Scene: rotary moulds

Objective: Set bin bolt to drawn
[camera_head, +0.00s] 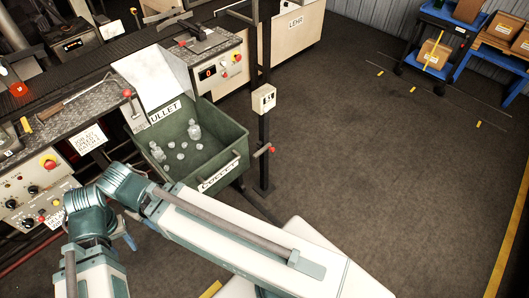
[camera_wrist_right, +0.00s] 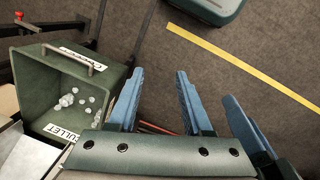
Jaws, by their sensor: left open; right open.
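The green cullet bin (camera_head: 229,150) stands below the pale chute, with glass pieces inside and a handle on its front; it also shows in the wrist view (camera_wrist_right: 38,88). A short bolt-like rod with a red knob (camera_head: 270,149) is on the dark post beside the bin; a red knob shows in the wrist view (camera_wrist_right: 19,14). I cannot tell the bolt's position.
A grey box (camera_head: 264,99) is fixed on the post. A second red-knobbed rod (camera_head: 127,94) is on the machine at left. A blue trolley (camera_head: 433,50) with cartons stands at the back right. The floor right of the post is clear.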

